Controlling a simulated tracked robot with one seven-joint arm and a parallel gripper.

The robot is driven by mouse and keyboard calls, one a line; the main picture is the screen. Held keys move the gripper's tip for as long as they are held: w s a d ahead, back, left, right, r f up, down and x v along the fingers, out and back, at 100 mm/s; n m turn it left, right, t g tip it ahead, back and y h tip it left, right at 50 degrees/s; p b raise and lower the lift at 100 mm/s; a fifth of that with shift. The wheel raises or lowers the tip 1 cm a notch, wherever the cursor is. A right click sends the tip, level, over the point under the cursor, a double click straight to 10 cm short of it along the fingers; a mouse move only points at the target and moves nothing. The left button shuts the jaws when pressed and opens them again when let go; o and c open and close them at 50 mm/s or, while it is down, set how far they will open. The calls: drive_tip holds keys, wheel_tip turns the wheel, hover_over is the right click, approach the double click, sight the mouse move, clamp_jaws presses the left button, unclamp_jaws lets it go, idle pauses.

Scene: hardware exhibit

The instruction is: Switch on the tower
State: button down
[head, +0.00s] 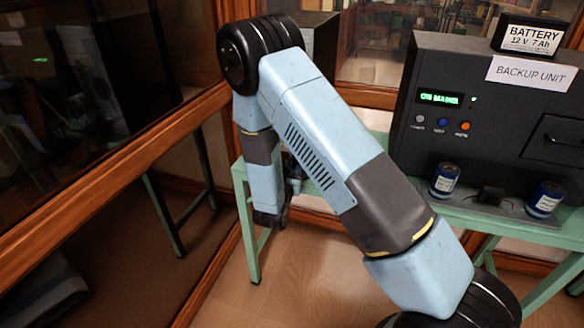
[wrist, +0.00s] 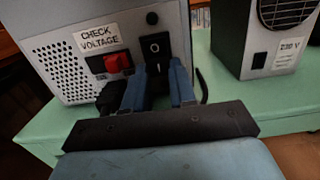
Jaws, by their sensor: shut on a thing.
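The grey back of the tower (wrist: 75,55) fills the upper left of the wrist view, with a vent grille. Most of that piece is hidden between the fingers.
A red switch (wrist: 117,62) sits left of the panel under a CHECK VOLTAGE label (wrist: 100,38). A second box (wrist: 265,40) stands to the right on the green table (wrist: 235,110). The backup unit (head: 500,110) has a lit display, a battery (head: 530,38) on top and small blue cans (head: 445,180) in front.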

drive_tip(key=shift+a, duration=0.1)
drive_tip(key=c, duration=0.9)
unclamp_jaws()
drive_tip(key=shift+f, duration=0.1)
drive_tip(key=v, duration=1.3)
drive_tip(key=shift+s+a+f, duration=0.1)
drive_tip(key=shift+s+f, duration=0.2)
